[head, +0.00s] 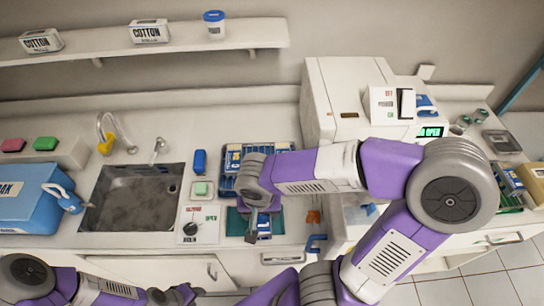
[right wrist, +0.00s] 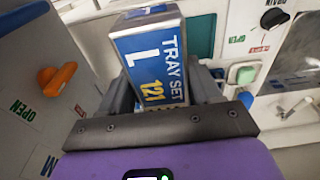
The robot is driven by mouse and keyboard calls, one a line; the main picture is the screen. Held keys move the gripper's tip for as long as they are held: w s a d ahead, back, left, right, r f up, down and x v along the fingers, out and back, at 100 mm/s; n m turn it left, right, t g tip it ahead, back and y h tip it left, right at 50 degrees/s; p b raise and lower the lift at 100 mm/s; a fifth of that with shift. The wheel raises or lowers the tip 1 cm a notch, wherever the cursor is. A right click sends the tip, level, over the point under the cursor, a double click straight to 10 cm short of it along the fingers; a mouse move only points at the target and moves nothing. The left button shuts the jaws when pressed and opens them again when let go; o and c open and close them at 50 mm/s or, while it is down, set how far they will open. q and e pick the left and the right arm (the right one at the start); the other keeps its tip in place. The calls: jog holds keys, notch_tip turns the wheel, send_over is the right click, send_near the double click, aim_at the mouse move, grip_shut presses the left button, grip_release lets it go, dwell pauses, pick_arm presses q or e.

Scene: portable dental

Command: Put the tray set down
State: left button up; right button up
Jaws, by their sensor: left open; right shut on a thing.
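The tray set (right wrist: 158,62) is a blue and white box lettered "TRAY SET L 121" in the right wrist view. My right gripper (right wrist: 168,88) is shut on it, with one finger on each side. In the head view my right gripper (head: 260,229) points down over a teal mat (head: 236,221) on the counter, in front of the rack. The arm and gripper hide most of the tray set there, and I cannot tell whether it touches the mat. My left gripper (head: 176,296) is open and empty at the bottom edge, in front of the counter.
A wire rack (head: 283,148) with blue boxes stands behind the mat. A sink (head: 135,198) and a dial panel (head: 196,226) are to the left. A white machine (head: 335,95) stands behind my right arm. An orange handle (right wrist: 57,77) shows beside the tray set in the right wrist view.

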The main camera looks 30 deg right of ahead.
jog(key=w+d+r+p, duration=0.2)
jog(key=w+d, duration=0.1)
jog(key=w, duration=0.3)
jog(key=w+d+r+p, duration=0.1)
jog(key=w+d+r, duration=0.1)
jog(key=w, duration=0.4)
jog(key=w+d+f+p, duration=0.3)
jog(key=w+d, duration=0.4)
jog(key=w, duration=0.2)
jog(key=f, duration=0.6)
jog(key=f+b, duration=0.1)
jog(key=f, duration=0.2)
jog(key=shift+s+d, duration=0.15)
jog(key=shift+s, duration=0.1)
jog(key=shift+w+f, duration=0.1)
jog(key=shift+f, duration=0.35)
